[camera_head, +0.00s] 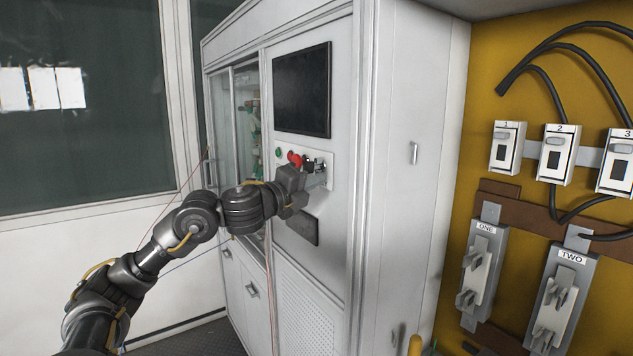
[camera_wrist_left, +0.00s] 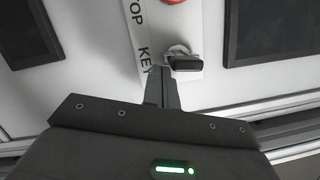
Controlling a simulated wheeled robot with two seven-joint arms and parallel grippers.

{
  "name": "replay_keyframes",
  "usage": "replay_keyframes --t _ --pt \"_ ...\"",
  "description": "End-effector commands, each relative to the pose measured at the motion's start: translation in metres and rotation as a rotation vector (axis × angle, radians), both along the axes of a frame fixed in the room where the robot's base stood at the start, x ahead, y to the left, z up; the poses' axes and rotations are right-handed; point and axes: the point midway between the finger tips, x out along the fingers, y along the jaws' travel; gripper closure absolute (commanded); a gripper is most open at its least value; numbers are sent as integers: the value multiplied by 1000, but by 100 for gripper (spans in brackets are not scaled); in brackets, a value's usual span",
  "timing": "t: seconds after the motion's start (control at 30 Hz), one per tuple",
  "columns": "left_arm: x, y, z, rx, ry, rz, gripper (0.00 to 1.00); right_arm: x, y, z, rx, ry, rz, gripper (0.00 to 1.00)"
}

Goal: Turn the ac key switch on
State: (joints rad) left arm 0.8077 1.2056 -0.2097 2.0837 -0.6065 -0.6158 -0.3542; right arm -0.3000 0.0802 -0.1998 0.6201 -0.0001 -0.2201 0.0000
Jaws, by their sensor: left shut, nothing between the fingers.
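The key switch (camera_wrist_left: 186,63) shows in the left wrist view as a dark flat key in a light metal collar, next to a label strip with the letters "KEY" (camera_wrist_left: 146,62). My left gripper (camera_wrist_left: 161,75) is shut and empty, its fingertips just beside the key on its left. I cannot tell whether they touch it. In the head view my left gripper (camera_head: 316,178) is at the control panel of the white cabinet (camera_head: 408,100), and it hides most of the key switch. My right gripper is not in view.
A red button (camera_head: 295,158) and a green button (camera_head: 278,152) sit on the panel, below a dark screen (camera_head: 302,90). A yellow board with numbered switches (camera_head: 557,155) and cables stands at right. A glass-doored section (camera_head: 246,110) lies left of the panel.

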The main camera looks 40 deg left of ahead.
Motion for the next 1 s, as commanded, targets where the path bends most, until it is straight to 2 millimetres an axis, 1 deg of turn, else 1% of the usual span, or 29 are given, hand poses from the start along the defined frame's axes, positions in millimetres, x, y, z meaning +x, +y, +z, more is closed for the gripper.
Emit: replay_keyframes --t 1.0 --pt "1 4 -3 113 -35 1 100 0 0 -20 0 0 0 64"
